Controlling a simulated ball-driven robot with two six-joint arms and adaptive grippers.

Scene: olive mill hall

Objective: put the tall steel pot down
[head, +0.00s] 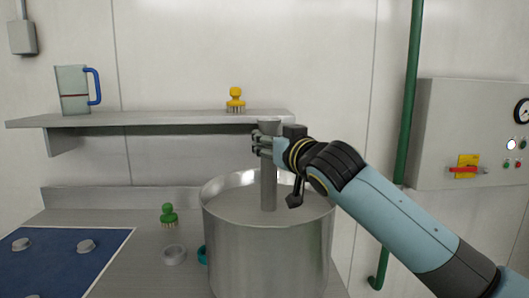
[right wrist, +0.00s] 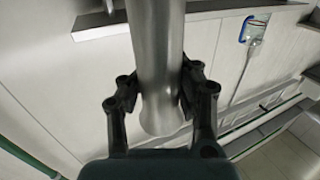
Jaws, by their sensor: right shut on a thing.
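The tall steel pot (head: 265,255) is a wide, shiny cylinder, upright at the lower middle of the head view. A grey steel post rises from the middle of its open top. My right gripper (head: 265,143) is shut on the upper end of this post, above the rim; the right wrist view shows its fingers (right wrist: 160,95) on both sides of the metal. The pot's bottom is cut off by the frame, so I cannot tell whether it touches the counter. My left gripper is not in view.
The grey counter (head: 128,262) holds a green-handled brush (head: 168,215), a pale ring (head: 174,255) and a teal ring (head: 202,255) partly hidden by the pot. A blue mat (head: 60,260) lies left. A shelf (head: 150,118) above bears a jug (head: 72,90) and yellow brush (head: 236,98).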

